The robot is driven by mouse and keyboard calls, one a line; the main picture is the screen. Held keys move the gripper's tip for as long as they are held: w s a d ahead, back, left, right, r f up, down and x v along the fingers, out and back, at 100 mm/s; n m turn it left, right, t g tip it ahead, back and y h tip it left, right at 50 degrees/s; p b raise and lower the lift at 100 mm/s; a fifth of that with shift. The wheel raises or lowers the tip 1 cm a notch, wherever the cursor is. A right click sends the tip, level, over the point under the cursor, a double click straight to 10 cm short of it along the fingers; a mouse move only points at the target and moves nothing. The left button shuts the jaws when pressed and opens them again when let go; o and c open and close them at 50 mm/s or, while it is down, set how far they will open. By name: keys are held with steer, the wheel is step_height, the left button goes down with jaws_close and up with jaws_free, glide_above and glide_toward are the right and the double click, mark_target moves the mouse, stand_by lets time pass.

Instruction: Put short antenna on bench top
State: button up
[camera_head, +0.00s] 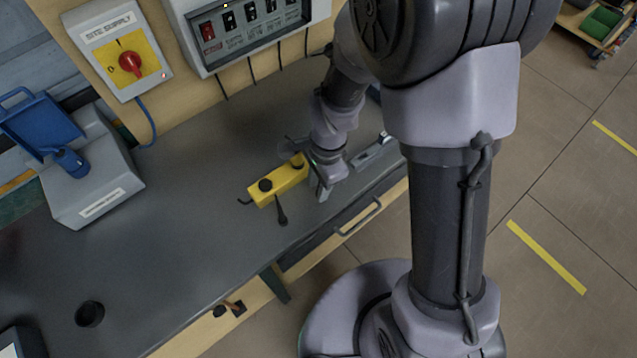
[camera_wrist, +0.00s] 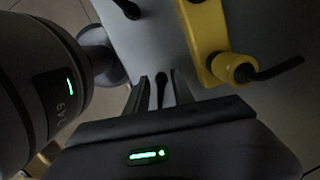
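A yellow box (camera_head: 282,182) with black knobs lies on the grey bench top (camera_head: 215,125). A short black antenna-like rod (camera_head: 281,214) with a thick rounded end shows at its front side; whether it is fixed to the box is unclear. My gripper (camera_head: 322,193) is low over the bench, right of the box. In the wrist view, my gripper (camera_wrist: 161,92) is open, and a black rod with a rounded end (camera_wrist: 160,79) shows between the fingers with gaps at both sides. The yellow box (camera_wrist: 207,35) is right of them, with a bent black stub (camera_wrist: 272,72).
A switch panel (camera_head: 250,25) and a red rotary switch (camera_head: 131,64) are at the bench back. A grey case (camera_head: 95,185) with a blue tray (camera_head: 40,122) stands left. A metal handle (camera_head: 360,217) sits along the front edge. The bench's middle left is clear.

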steer(key=s+d+r+n+t+p, duration=0.1)
steer(key=d+r+n+t+p, duration=0.15)
steer(key=r, duration=0.95)
steer(key=s+d+r+n+t+p, duration=0.1)
steer(key=d+r+p, duration=0.15)
steer(key=r, duration=0.95)
steer(key=s+d+r+n+t, duration=0.1)
steer(key=s+r+n+t, duration=0.2)
steer(key=s+r+n, duration=0.2)
steer(key=s+r, duration=0.2)
steer(key=s, duration=0.1)
steer(key=shift+s+d+y, duration=0.35)
steer(key=shift+s+y, duration=0.05)
steer(key=shift+r, duration=0.1)
step_height(320, 180, down, 2)
steer(key=shift+f+b, duration=0.1)
steer(key=shift+b, duration=0.85)
